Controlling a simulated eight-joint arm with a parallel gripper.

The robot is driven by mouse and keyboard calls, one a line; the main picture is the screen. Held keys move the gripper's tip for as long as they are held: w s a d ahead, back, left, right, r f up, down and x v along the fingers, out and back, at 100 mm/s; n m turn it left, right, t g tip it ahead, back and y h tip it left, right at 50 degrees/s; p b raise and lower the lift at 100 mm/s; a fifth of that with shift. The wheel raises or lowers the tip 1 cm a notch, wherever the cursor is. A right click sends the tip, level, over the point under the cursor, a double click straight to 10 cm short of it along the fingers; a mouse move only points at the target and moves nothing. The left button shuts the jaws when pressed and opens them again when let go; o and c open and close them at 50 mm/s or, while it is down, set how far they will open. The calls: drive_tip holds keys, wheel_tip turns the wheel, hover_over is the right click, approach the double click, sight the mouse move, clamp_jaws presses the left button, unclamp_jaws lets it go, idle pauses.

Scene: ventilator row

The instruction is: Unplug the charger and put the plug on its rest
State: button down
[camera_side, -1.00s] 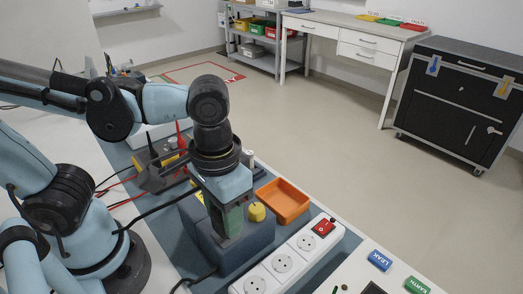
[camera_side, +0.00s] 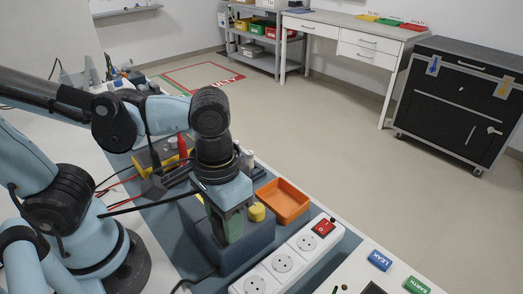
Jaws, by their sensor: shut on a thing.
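My gripper (camera_side: 234,228), with a green part at its lower end, points down at the blue-grey block (camera_side: 258,238). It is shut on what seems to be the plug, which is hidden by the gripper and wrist. A black cable (camera_side: 145,205) runs from the left up to the gripper. I cannot tell whether the plug touches the block. A white power strip (camera_side: 262,281) with several round sockets and a red switch (camera_side: 323,228) lies at the front right; its visible sockets are empty. I cannot make out which part is the plug's rest.
A yellow knob (camera_side: 257,212) stands close to the right of my gripper. An orange tray (camera_side: 283,201) lies behind it. Test gear with red leads (camera_side: 166,181) is at the left. LEAK (camera_side: 380,260) and EARTH (camera_side: 417,285) blocks are at the front right.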

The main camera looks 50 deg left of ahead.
drive_tip(key=c, duration=0.5)
unclamp_jaws()
wheel_tip(320, 180, up, 12)
drive_tip(key=shift+f, duration=0.15)
drive_tip(key=shift+w, duration=0.1)
drive_tip(key=w+a+f+t, duration=0.2)
drive_tip(key=w+a, duration=0.1)
drive_tip(key=a, duration=0.1)
drive_tip(key=w+a+f+t, duration=0.2)
drive_tip(key=w+a+f, duration=0.1)
drive_tip(key=a, duration=0.1)
drive_tip(key=w+a+f+t, duration=0.3)
drive_tip(key=a, duration=0.1)
drive_tip(key=shift+w+a+f, duration=0.1)
drive_tip(key=shift+w+a, duration=0.05)
drive_tip(key=shift+a, duration=0.15)
